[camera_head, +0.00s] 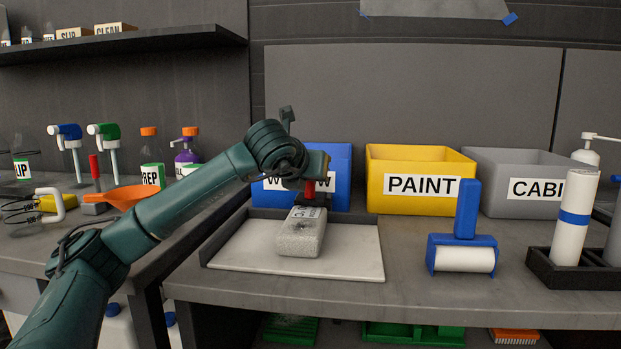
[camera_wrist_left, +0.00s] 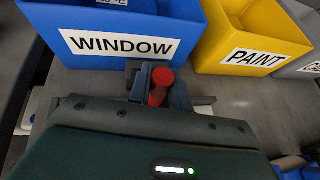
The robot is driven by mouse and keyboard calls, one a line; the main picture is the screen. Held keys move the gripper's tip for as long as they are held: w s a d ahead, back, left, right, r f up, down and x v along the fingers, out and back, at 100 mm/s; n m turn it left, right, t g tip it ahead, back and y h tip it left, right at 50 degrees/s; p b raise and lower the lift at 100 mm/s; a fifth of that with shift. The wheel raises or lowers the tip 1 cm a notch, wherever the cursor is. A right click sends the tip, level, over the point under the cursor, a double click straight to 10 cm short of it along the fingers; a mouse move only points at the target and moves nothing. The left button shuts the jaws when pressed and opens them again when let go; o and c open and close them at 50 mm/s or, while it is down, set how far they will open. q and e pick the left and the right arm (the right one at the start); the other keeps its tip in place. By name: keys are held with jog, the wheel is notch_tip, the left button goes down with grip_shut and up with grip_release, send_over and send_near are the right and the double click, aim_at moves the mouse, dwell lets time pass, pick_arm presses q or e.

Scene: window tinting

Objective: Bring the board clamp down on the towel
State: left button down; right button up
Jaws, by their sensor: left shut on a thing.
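A speckled grey folded towel (camera_head: 300,240) lies on the white board (camera_head: 350,262), its long side running front to back. The red handle of the board clamp (camera_head: 309,188) shows at the towel's far end, below my left gripper. My left gripper (camera_head: 317,178) comes in from the left and is shut on that handle. In the left wrist view the red knob of the clamp (camera_wrist_left: 161,80) sits between the fingers of my left gripper (camera_wrist_left: 158,92). The clamp's lower part is hard to make out, so I cannot tell whether it touches the towel. My right gripper is not in view.
A blue WINDOW bin (camera_head: 339,165) stands close behind the gripper, with a yellow PAINT bin (camera_head: 412,205) and grey bin (camera_head: 498,207) to its right. A blue roller (camera_head: 464,240) stands right of the board. Bottles and an orange funnel (camera_head: 130,196) are at left.

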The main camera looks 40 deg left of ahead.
pick_arm(q)
jog(key=c, duration=1.3)
grip_release()
jog(key=p+v, duration=0.1)
jog(key=v, duration=1.2)
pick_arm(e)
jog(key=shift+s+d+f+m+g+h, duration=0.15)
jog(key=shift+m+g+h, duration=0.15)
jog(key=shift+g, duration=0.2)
